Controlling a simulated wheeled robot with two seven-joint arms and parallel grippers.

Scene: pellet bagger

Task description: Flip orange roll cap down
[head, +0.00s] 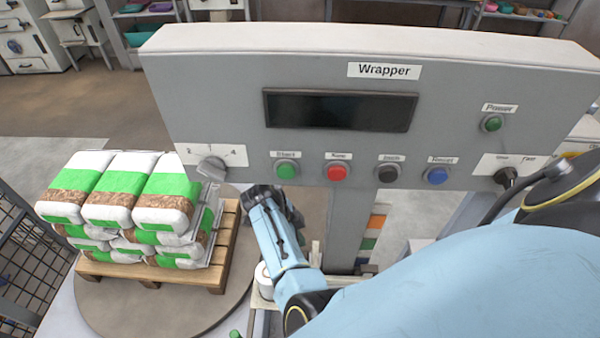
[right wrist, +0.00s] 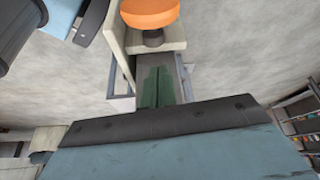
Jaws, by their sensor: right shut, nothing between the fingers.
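The orange roll cap (right wrist: 150,12) shows at the top of the right wrist view, cut off by the frame edge. It is a round orange disc on a short dark stub above a cream block (right wrist: 160,44); I cannot tell whether it is up or down. My right gripper (right wrist: 158,88) is shut and empty, its dark green fingers pointing toward the cream block. Whether they touch it is unclear. In the head view my right gripper (head: 266,192) is at the end of the blue arm, below the wrapper panel, its fingertips hard to make out. The cap is not visible there. My left gripper is not in view.
The grey wrapper panel (head: 230,100) spans the head view, with a knob (head: 212,168) and coloured buttons close above my right gripper. A white roll (head: 265,280) stands beside my arm. Bags (head: 110,205) are stacked on a wooden pallet (head: 225,245) at left.

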